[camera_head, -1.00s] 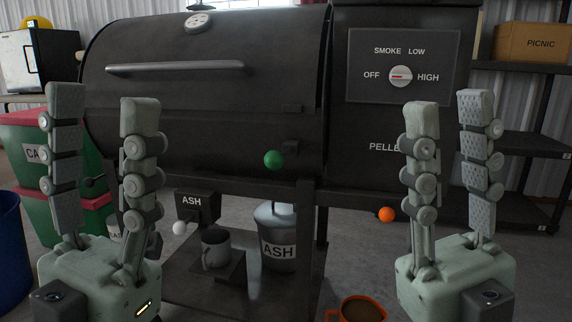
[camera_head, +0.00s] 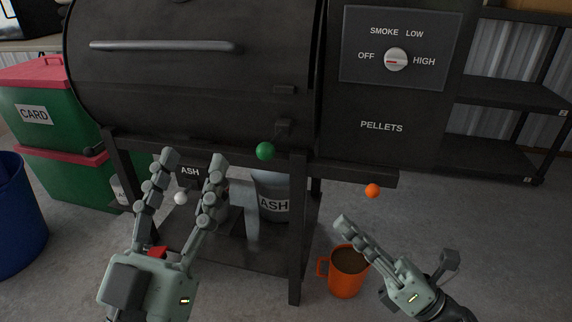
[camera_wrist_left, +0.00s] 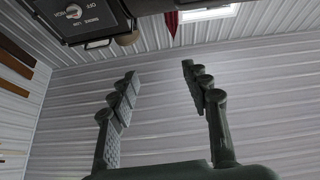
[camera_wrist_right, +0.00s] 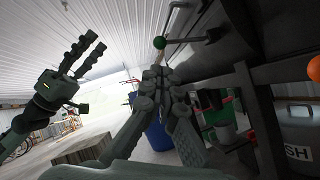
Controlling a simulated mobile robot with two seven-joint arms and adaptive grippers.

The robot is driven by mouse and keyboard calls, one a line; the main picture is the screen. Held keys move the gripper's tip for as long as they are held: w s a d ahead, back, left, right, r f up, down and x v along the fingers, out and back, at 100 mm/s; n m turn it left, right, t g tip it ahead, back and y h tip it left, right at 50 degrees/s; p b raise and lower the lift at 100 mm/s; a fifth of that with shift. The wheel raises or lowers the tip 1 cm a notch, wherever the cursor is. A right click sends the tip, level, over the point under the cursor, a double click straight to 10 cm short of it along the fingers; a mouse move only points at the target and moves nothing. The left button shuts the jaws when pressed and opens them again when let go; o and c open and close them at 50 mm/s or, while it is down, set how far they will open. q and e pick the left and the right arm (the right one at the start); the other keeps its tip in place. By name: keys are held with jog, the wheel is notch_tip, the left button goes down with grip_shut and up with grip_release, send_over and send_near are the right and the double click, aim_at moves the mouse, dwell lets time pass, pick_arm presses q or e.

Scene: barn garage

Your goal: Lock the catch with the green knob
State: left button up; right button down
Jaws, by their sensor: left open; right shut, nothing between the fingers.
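The green knob (camera_head: 265,151) sits at the front of the black smoker (camera_head: 190,95), under its lid's lower right edge. In the right wrist view the green knob (camera_wrist_right: 159,43) is on the end of a thin dark rod, beyond my fingertips. Dark catch blocks (camera_head: 283,128) show just above it; I cannot tell the catch's state. My left gripper (camera_head: 193,162) is open and empty, pointing up, left of the knob and in front of the white knob's area. My right gripper (camera_head: 345,222) is shut and empty, low and right of the green knob, beside the orange mug.
An orange knob (camera_head: 372,190) hangs under the pellet box, and a white knob (camera_head: 180,198) is near the ash box. An orange mug (camera_head: 348,272) stands below. An ash bin (camera_head: 272,190) is on the lower shelf. A blue bin (camera_head: 20,215) is at left.

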jog(key=p, duration=0.2)
send_near(265, 151)
jog(key=w+a+r, duration=0.1)
jog(key=w+a, duration=0.2)
pick_arm(q)
jog(key=shift+w+d+f+g+y, duration=0.15)
jog(key=shift+w+f+g, duration=0.15)
jog(key=shift+f+g, duration=0.35)
jog(key=shift+w+d+f+g+y, duration=0.1)
jog(key=shift+w+f+g, duration=0.15)
jog(key=shift+f+g, duration=0.45)
jog(key=shift+w+d+f+g+y, duration=0.15)
jog(key=shift+w+f+g, duration=0.2)
jog(key=shift+f, duration=0.55)
pick_arm(e)
jog(key=shift+w+a+r, duration=0.3)
jog(key=shift+w+r, duration=0.1)
jog(key=shift+w, duration=0.15)
